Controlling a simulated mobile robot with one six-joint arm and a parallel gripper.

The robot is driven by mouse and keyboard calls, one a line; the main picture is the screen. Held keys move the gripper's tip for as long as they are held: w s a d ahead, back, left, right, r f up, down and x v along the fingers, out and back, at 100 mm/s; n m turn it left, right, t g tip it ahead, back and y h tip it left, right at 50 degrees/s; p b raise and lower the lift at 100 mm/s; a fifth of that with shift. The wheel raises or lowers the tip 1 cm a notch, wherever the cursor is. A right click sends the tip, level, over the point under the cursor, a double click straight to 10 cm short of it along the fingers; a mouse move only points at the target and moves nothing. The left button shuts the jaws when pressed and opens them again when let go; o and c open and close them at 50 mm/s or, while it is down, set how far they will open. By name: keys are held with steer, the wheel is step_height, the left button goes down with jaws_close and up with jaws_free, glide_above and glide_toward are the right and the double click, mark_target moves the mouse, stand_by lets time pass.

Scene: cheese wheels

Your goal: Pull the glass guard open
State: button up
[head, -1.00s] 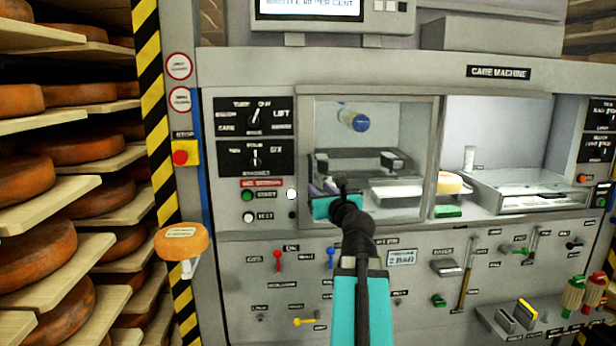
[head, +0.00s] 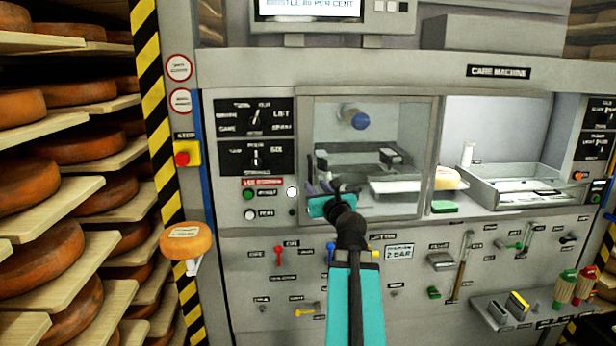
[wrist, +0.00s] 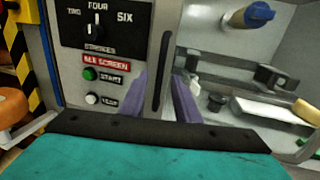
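The glass guard (head: 395,125) is a framed clear pane across the left bay of the care machine. It looks closed in the head view. Its dark upright handle (wrist: 163,65) shows in the wrist view near the pane's left edge. My gripper (head: 319,186) is at the lower left of the guard. In the wrist view its two purple fingers (wrist: 161,78) stand one on each side of the handle, apart, with a gap visible on the left. Whether the right finger touches the handle I cannot tell.
Two dial panels (head: 254,116) and a green start button (head: 249,195) lie left of the guard. A blue-tipped nozzle (head: 357,118) is behind the glass. An orange cheese wheel (head: 186,241) sits on a bracket at left. The right bay (head: 500,130) is open.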

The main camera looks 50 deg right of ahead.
mark_target(311, 181)
steer(key=shift+w+d+r+p, duration=0.1)
steer(key=shift+w+d+p, duration=0.3)
steer(key=shift+p, duration=0.95)
steer(key=shift+w, duration=0.25)
steer(key=shift+f+p+x, duration=0.2)
steer(key=shift+p+x, duration=0.1)
steer(key=shift+x, duration=2.35)
